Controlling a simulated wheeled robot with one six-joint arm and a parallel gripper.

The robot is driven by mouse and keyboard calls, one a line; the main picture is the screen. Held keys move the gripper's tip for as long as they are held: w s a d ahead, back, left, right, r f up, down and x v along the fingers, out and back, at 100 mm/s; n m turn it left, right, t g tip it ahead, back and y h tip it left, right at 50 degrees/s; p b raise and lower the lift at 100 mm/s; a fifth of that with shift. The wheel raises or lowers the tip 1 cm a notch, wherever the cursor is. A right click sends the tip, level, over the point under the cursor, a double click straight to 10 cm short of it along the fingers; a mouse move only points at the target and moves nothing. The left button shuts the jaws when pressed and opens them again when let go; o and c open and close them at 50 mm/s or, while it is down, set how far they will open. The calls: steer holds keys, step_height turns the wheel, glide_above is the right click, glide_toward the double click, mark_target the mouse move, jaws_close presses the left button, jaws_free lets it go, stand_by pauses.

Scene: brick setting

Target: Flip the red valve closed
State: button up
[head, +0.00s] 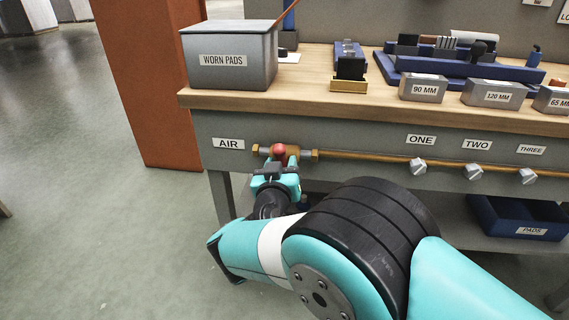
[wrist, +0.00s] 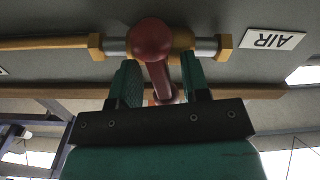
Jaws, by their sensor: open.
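The red valve (head: 279,150) sits on a brass pipe fitting on the front of the workbench, just right of the AIR label (head: 228,144). In the wrist view the red valve (wrist: 152,42) shows a round knob end, with its red lever running down between my fingers. My gripper (head: 277,172) is at the valve. In the wrist view my gripper (wrist: 160,80) is open, one finger on each side of the lever. I cannot tell whether either finger touches it. My arm hides the area below the valve in the head view.
A copper pipe (head: 370,160) runs right to several small grey knobs, the first under the ONE label (head: 421,140). The bench top (head: 310,90) holds a WORN PADS bin (head: 228,62) and labelled blocks. A blue PADS bin (head: 500,220) sits on the lower shelf. An orange pillar (head: 150,90) stands left.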

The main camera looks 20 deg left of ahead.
steer(key=shift+w+a, duration=0.15)
steer(key=shift+w, duration=0.35)
jaws_close()
steer(key=shift+f+m+b, duration=0.25)
steer(key=shift+m+b, duration=0.35)
steer(key=shift+b, duration=0.6)
steer(key=shift+r+m+b, duration=0.2)
steer(key=shift+m+b, duration=0.3)
steer(key=shift+b, duration=0.05)
jaws_free()
